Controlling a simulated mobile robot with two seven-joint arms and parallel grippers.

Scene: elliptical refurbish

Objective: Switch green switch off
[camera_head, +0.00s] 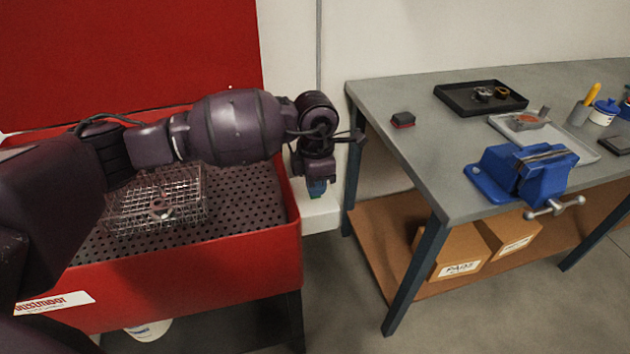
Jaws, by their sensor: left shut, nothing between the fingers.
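My left arm reaches in from the left across the red washing station. My left gripper (316,174) hangs downward just past the station's right edge, in front of the pale wall. It is shut with nothing held. A small blue-green piece (317,188) shows directly under the gripper, above a white ledge. It may be the green switch, but most of it is hidden by the gripper, and I cannot tell its position or whether the gripper touches it. My right gripper is not in view.
The red station (200,280) holds a wire basket (130,217) on a perforated tray. A grey workbench (400,160) stands at the right with a blue vise (525,172), a black tray (455,100) and a small black-red block (403,119). Cardboard boxes (460,250) sit on its lower shelf.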

